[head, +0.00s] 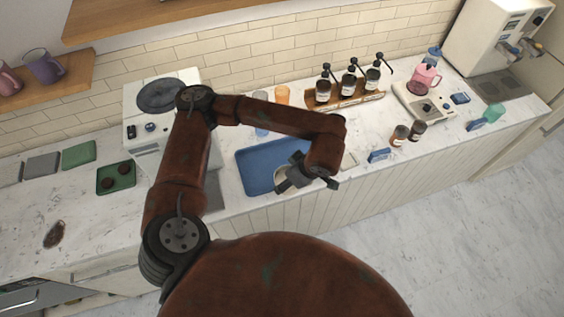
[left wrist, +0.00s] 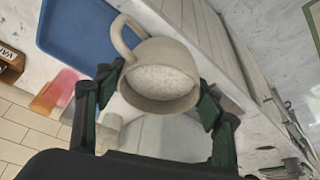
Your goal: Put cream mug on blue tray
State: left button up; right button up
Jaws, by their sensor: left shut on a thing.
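The cream mug (left wrist: 160,78) is between the two fingers of my left gripper (left wrist: 160,97) in the left wrist view, with its handle toward the blue tray. My left gripper is shut on it. In the head view my left gripper (head: 305,180) hangs over the front right part of the blue tray (head: 256,165), and the mug is mostly hidden by the gripper. My right gripper is not in view.
A wooden rack (head: 345,100) of pump bottles stands behind the tray. An orange cup (head: 282,95) stands near the tray's back edge. Two brown jars (head: 400,135) and a blue box (head: 379,155) lie to the right. A white machine (head: 150,125) stands left of the tray.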

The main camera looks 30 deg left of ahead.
pick_arm(q)
jog(key=n, duration=0.1)
jog(key=s+r+n+g, duration=0.1)
jog(key=n, duration=0.1)
jog(key=shift+s+a+p, duration=0.25)
jog(key=shift+a+p, duration=0.1)
jog(key=shift+p, duration=0.05)
jog(key=shift+w+a+f+n+g, duration=0.15)
jog(key=shift+a+f+n+g, duration=0.05)
jog(key=shift+n+g, duration=0.1)
jog(key=w+a+f+p, duration=0.1)
jog(key=w+a+f, duration=0.1)
jog(key=w+f, duration=0.1)
jog(key=w+a+f+p, duration=0.1)
jog(key=w+a+f, duration=0.2)
jog(key=f, duration=0.2)
jog(key=w+a+f+p, duration=0.2)
jog(key=w+a+f, duration=0.1)
jog(key=w+f, duration=0.1)
jog(key=shift+w+a+f, duration=0.1)
jog(key=shift+a+f, duration=0.15)
jog(key=shift+f, duration=0.25)
jog(key=o, duration=1.4)
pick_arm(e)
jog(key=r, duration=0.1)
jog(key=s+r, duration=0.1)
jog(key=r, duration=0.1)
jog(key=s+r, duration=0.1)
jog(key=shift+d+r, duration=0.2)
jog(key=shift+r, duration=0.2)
